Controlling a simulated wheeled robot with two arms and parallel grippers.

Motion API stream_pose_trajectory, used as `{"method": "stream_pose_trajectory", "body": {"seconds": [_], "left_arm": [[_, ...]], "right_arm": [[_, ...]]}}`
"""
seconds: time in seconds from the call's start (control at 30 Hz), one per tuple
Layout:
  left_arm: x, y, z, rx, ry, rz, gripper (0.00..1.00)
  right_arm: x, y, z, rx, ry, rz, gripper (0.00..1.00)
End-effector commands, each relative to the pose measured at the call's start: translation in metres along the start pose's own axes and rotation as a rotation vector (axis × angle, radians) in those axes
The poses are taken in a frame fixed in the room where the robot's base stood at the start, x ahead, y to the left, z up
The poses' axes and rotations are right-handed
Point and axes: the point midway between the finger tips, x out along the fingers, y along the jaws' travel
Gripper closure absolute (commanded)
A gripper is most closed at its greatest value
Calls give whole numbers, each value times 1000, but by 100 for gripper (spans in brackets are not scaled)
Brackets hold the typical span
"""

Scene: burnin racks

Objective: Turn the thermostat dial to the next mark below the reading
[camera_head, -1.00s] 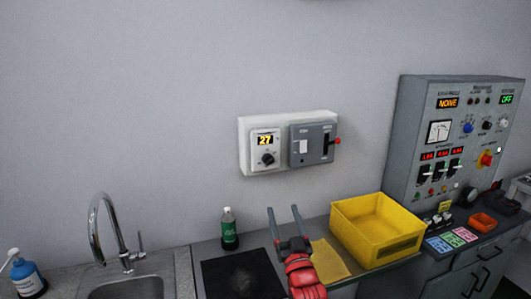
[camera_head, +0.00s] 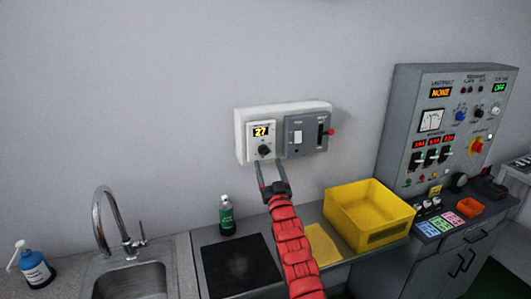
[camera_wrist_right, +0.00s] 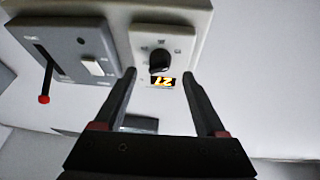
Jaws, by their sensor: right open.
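The thermostat (camera_head: 251,144) is a white panel on the wall with a small display (camera_head: 261,131) reading 27. Its black dial (camera_head: 264,150) sits just below the display. My right gripper (camera_head: 270,164) is open and empty, its fingers pointing up at the thermostat just below the dial. In the right wrist view the picture is upside down: the dial (camera_wrist_right: 159,62) shows between and beyond the two open fingertips (camera_wrist_right: 160,74), apart from them, with small marks around it. My left gripper is not in view.
A grey switch box (camera_head: 308,134) with a red-knobbed lever (camera_head: 331,132) adjoins the thermostat on the right. Below are a yellow bin (camera_head: 390,232), a green bottle (camera_head: 226,216), a black mat (camera_head: 240,265) and a sink (camera_head: 132,282). A control panel (camera_head: 405,110) stands at right.

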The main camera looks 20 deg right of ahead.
Motion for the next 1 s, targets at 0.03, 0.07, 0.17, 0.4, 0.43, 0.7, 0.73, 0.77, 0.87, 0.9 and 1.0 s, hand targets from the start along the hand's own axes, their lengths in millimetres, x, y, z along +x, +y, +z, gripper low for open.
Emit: {"method": "stream_pose_trajectory", "body": {"seconds": [0.03, 0.07, 0.17, 0.4, 0.43, 0.7, 0.73, 0.77, 0.87, 0.9, 1.0], "left_arm": [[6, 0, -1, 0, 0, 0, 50], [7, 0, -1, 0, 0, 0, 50], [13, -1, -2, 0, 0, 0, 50], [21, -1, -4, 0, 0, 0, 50], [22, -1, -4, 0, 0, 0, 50], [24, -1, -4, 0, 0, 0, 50], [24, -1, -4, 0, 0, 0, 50], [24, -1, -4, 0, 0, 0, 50], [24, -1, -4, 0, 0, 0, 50], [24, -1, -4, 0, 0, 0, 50], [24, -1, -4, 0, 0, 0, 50]], "right_arm": [[7, -1, -2, -1, -5, 0, 27], [10, -1, -2, -1, -4, 0, 27], [19, -1, -2, 2, -4, -2, 27], [38, 3, -1, 1, -1, 6, 27], [40, 3, -2, 2, -1, 6, 27], [45, 0, 1, 2, -3, -2, 27], [45, 0, 1, 2, -3, -2, 27], [45, 0, 1, 2, -3, -2, 27], [45, 0, 1, 2, -3, -2, 27], [45, 0, 1, 2, -3, -2, 27], [45, 0, 1, 2, -2, -2, 38]]}}
